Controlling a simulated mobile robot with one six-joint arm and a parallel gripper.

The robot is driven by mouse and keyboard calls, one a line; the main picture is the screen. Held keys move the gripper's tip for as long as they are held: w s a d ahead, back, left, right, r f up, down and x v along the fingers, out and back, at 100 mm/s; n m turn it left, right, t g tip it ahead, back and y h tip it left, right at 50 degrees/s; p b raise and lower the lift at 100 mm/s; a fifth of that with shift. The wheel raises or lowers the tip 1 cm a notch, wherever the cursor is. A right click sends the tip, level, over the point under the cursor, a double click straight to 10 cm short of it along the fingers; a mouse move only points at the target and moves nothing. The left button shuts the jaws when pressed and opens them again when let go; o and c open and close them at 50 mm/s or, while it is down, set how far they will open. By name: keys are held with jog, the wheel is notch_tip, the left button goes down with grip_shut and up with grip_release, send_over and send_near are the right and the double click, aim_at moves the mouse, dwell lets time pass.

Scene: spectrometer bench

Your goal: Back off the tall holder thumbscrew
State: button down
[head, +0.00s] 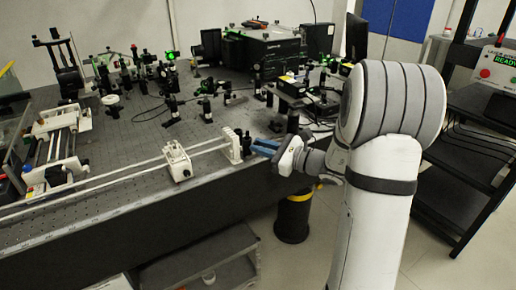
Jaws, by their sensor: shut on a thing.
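My gripper (259,147), with blue fingers, reaches in from the right at the near edge of the optical table. Its fingertips are at a small dark upright post or holder (246,141), which stands just right of a white end plate (232,146). The fingers are shut on a small part there, which I take to be the thumbscrew. The thumbscrew itself is too small and too covered by the fingers to make out. I cannot tell from this view how far it is turned.
Two white rails run left from the end plate, with a white carriage block (176,161) on them. Several optics mounts (206,106) stand farther back, before a black instrument box (258,55). A black bin (293,215) stands below my wrist. A black rack (470,150) is at right.

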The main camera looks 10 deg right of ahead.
jog(key=shift+s+a, duration=0.1)
jog(key=shift+a, duration=0.05)
dwell(0.3)
jog(key=c, duration=1.5)
grip_release()
jog(key=shift+s+r, duration=0.1)
jog(key=shift+s, duration=0.05)
jog(key=shift+o, duration=0.6)
jog(key=v, duration=0.7)
jog(key=shift+s+d, duration=0.2)
jog(key=shift+d, duration=0.15)
